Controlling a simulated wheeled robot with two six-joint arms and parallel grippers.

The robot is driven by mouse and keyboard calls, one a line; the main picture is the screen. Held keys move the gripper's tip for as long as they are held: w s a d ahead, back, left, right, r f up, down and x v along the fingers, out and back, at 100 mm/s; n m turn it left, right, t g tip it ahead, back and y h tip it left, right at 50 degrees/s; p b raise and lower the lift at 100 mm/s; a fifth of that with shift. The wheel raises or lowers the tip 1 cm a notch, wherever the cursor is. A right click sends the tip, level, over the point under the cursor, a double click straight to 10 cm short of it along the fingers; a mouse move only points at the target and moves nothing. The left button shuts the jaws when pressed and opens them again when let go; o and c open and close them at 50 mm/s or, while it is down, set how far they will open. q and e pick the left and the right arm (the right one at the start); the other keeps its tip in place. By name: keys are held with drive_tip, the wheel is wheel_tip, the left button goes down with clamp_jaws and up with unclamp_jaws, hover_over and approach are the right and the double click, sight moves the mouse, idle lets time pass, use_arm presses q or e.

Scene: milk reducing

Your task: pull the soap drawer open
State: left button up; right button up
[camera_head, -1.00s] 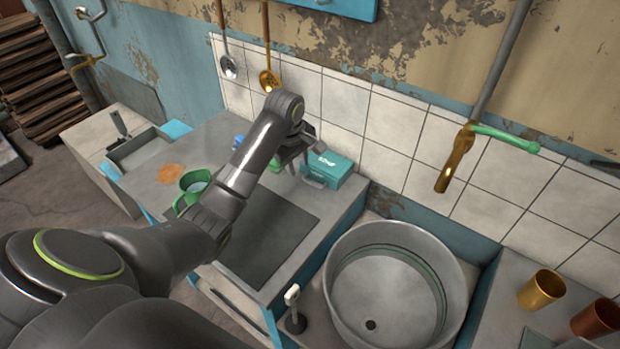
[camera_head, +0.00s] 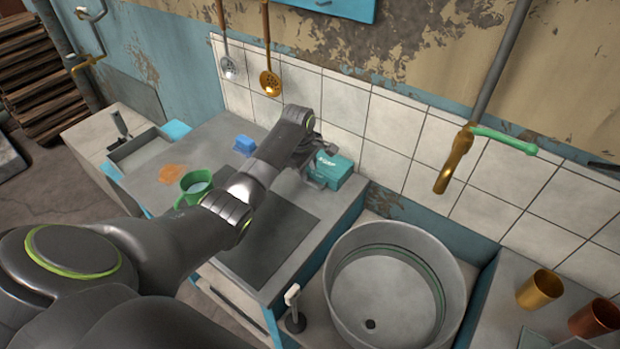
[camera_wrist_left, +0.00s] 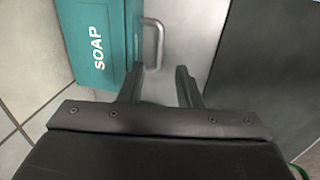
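The soap drawer is in a teal box (camera_head: 334,168) with white lettering, standing on the counter against the tiled wall. In the left wrist view the box (camera_wrist_left: 98,42) reads SOAP and has a grey bar handle (camera_wrist_left: 157,42) on its right side. My left gripper (camera_head: 314,180) is beside the box's front, partly hidden by its own wrist. In the wrist view its two fingers (camera_wrist_left: 160,80) are apart, with the handle's near end just ahead of the gap, close to the left finger. Contact cannot be told. My right gripper is not in view.
A green mug (camera_head: 192,188), a blue block (camera_head: 244,145) and an orange patch (camera_head: 172,174) are on the counter. A dark panel (camera_head: 278,240) lies in its top. A round metal basin (camera_head: 345,285) stands to the right, below a brass tap (camera_head: 456,160).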

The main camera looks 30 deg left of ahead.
sight(310, 185)
use_arm(q)
drive_tip(key=shift+w+d+f+b, duration=0.15)
drive_tip(key=shift+w+f, duration=0.15)
drive_tip(key=shift+f, duration=1.05)
drive_tip(key=shift+w+a+f+b, duration=0.15)
drive_tip(key=shift+w+f, duration=0.15)
drive_tip(key=shift+f, duration=1.05)
drive_tip(key=shift+d, duration=0.1)
clamp_jaws()
